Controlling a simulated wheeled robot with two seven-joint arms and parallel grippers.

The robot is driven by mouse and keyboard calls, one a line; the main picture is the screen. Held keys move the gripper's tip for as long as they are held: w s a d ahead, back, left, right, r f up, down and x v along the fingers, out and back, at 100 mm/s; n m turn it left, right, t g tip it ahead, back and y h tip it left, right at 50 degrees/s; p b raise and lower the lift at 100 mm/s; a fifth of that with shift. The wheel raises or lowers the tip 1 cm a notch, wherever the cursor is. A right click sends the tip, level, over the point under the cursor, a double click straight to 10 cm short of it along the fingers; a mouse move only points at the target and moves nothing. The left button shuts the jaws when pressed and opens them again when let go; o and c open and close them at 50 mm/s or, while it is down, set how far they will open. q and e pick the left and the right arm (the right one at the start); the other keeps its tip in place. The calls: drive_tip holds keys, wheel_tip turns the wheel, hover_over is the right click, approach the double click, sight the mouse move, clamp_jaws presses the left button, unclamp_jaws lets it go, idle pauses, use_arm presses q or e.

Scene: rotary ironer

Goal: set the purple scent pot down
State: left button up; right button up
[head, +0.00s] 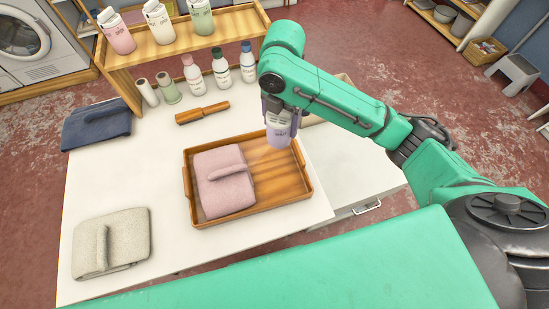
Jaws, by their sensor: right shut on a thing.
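The purple scent pot (279,137) hangs upright under my right gripper (280,118), which is shut on it. In the head view the pot covers the far right part of the wooden tray (285,195). I cannot tell for certain whether its base touches the tray. The gripper hides the pot's upper part. A folded pink towel (224,185) lies in the left part of the tray. The tray's right part looks bare. My left gripper is not in view.
A folded cream towel (125,247) lies front left and a navy one (93,125) back left. Several bottles (221,70) stand before a wooden shelf (170,45). The white tabletop (145,175) is clear left of the tray.

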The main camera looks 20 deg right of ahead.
sight(278, 136)
drive_tip(key=f, duration=0.6)
drive_tip(key=shift+a, duration=0.25)
wheel_tip(278, 136, down, 10)
drive_tip(key=shift+d+f+p, duration=0.1)
drive_tip(key=shift+d+p, duration=0.05)
drive_tip(key=shift+p, duration=0.35)
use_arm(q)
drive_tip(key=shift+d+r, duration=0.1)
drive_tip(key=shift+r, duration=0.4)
use_arm(e)
drive_tip(key=shift+w+d, duration=0.1)
drive_tip(key=shift+f, duration=0.1)
drive_tip(key=o, duration=1.2)
drive_tip(key=shift+f, duration=0.1)
drive_tip(key=shift+o, duration=0.2)
drive_tip(key=shift+r, duration=0.2)
wheel_tip(278, 136, up, 12)
drive_tip(key=shift+b, duration=0.3)
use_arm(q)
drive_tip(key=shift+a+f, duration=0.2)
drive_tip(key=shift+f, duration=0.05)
